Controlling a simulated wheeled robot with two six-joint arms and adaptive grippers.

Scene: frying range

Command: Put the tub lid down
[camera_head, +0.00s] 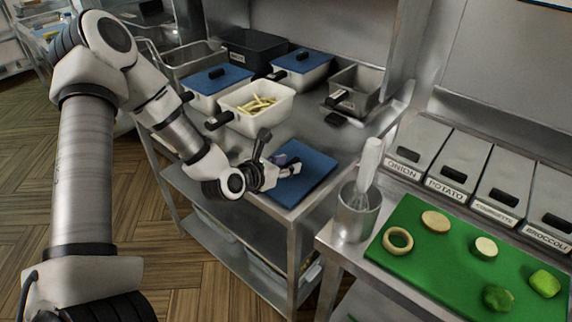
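A blue tub lid (312,178) lies flat, as far as I can see, on the steel counter near its front corner. My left gripper (278,153) is at the lid's left side, over its edge, with its fingers spread apart. The gripper covers part of the lid, and I cannot see a handle on it clearly or tell whether they touch. An open white tub (273,120) with pale fries in it stands behind on the same counter. My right gripper is out of view.
Two white tubs with blue lids (217,78) (302,60) and an empty steel pan (358,88) stand at the back. Bare counter lies behind the loose lid.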

